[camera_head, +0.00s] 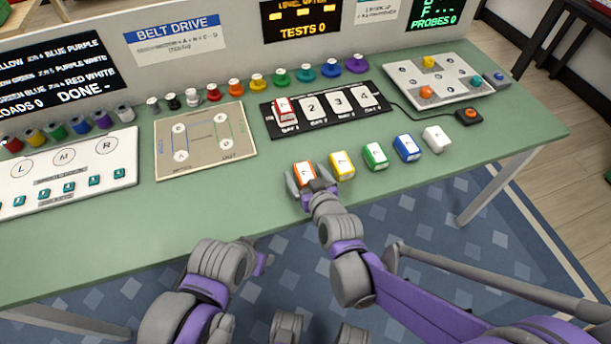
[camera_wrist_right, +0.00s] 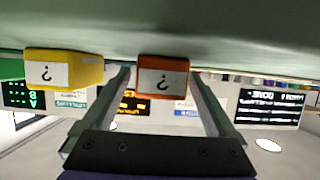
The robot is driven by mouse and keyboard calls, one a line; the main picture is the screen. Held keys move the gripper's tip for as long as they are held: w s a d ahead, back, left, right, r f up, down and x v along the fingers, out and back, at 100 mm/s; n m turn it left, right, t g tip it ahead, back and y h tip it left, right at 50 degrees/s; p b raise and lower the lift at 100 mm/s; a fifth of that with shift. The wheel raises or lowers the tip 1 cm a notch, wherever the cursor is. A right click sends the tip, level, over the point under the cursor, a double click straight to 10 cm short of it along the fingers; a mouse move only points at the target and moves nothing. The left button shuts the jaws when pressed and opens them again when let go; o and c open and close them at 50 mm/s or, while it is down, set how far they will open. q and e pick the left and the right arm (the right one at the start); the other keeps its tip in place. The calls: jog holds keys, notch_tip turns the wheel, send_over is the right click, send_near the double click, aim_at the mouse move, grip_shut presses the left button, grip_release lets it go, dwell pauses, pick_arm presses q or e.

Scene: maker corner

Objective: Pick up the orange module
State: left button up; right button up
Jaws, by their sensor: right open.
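The orange module (camera_head: 304,172) is a small block with a white label marked "?" on the green table, at the left end of a row of coloured modules. My right gripper (camera_head: 310,179) is open at the table's front side, with its fingers around the module. In the right wrist view, which is upside down, the orange module (camera_wrist_right: 162,77) sits between the two open fingers (camera_wrist_right: 162,90). I cannot make out finger contact.
A yellow module (camera_head: 342,165) stands close to the right of the orange one, followed by green (camera_head: 375,156), blue (camera_head: 407,148) and white (camera_head: 437,139) ones. Behind is a black numbered bay strip (camera_head: 325,108) with a red module (camera_head: 285,110) in bay 1. The table's front left is clear.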

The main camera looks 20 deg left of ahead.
jog(key=shift+a, duration=0.1)
grip_shut()
dwell(0.4)
